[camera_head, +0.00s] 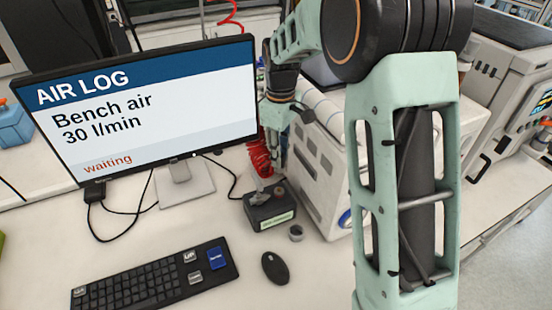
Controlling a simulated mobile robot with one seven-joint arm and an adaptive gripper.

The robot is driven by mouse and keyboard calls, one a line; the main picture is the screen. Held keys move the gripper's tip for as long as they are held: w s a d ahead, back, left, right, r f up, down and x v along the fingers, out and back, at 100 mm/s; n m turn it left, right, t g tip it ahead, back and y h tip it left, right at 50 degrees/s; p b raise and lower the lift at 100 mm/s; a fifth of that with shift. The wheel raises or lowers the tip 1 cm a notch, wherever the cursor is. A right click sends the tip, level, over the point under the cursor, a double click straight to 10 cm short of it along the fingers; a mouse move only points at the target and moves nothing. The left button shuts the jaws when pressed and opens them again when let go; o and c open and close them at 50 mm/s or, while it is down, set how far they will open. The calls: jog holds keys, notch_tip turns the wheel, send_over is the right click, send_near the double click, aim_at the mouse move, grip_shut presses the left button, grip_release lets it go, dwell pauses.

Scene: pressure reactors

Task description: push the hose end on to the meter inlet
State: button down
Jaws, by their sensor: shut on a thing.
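The meter is a small dark box (270,210) with a pale green label on its front, standing on the white bench right of the monitor's foot. A small round fitting (279,190) shows on its top; I cannot tell for sure that it is the inlet. A red coiled hose (258,158) hangs just behind and above the box. My gripper (274,170) points down over the back of the box, shut on the hose end. The hose end itself is small and mostly hidden by the fingers. I cannot tell whether it touches the meter.
A monitor (150,105) reading "Bench air 30 l/min, waiting" stands at the left. A keyboard (150,280), a mouse (275,268) and a small grey round piece (296,233) lie in front. A white case (318,160) stands close right of the meter.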

jog(key=shift+f, duration=0.15)
jog(key=shift+f+b, duration=2.6)
jog(key=shift+f, duration=1.15)
jog(key=shift+f+b, duration=0.35)
jog(key=shift+f, duration=0.2)
jog(key=shift+s+f, duration=0.15)
jog(key=shift+f, duration=0.05)
jog(key=c, duration=1.2)
grip_release()
jog(key=shift+o, duration=0.3)
jog(key=shift+r, duration=0.1)
jog(key=shift+r+p, duration=2.4)
jog(key=shift+r, duration=1.1)
